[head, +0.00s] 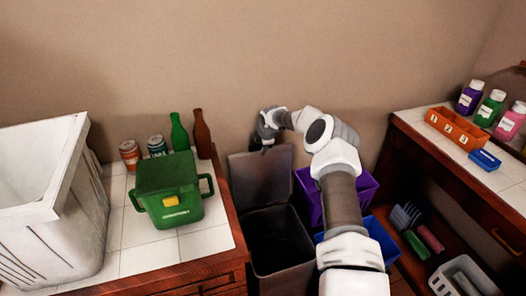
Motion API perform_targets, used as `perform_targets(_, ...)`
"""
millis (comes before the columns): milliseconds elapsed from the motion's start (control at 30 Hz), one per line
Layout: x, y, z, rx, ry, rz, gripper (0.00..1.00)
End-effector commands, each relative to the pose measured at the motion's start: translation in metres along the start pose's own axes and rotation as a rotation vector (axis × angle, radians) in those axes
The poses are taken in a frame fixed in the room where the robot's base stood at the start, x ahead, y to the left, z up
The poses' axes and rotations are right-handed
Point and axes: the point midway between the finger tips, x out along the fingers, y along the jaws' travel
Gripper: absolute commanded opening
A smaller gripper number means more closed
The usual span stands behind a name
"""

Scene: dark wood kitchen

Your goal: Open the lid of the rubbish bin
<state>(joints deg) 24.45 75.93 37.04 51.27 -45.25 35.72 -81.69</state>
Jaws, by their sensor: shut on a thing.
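The rubbish bin (284,272) is a dark grey, open-topped box standing on the floor between the two counters. Its lid (258,180) is raised, standing roughly upright at the back of the opening near the wall. The dark inside of the bin shows. My gripper (266,146) is at the upper edge of the lid, shut on it. The fingertips are small and partly hidden in this view.
A purple bin (361,189) and a blue bin (382,238) stand right of it, partly behind my arm. The left tiled counter (205,243) holds a green container (166,190), bottles and cans. The right counter (510,172) holds an orange tray (456,129) and bottles.

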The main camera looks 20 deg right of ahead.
Motion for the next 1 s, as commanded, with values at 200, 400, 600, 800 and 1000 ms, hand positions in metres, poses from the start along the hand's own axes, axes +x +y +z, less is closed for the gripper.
perform_targets(200,0.007,-0.005,-0.003,-0.001,0.005,-0.012,0.00)
perform_targets(400,0.007,-0.006,-0.003,-0.002,0.005,-0.014,0.00)
perform_targets(600,0.006,-0.006,-0.003,-0.002,0.004,-0.013,0.40)
perform_targets(800,0.003,-0.004,-0.002,-0.002,0.003,-0.010,0.40)
perform_targets(1000,-0.014,-0.001,-0.001,-0.002,0.001,-0.005,0.40)
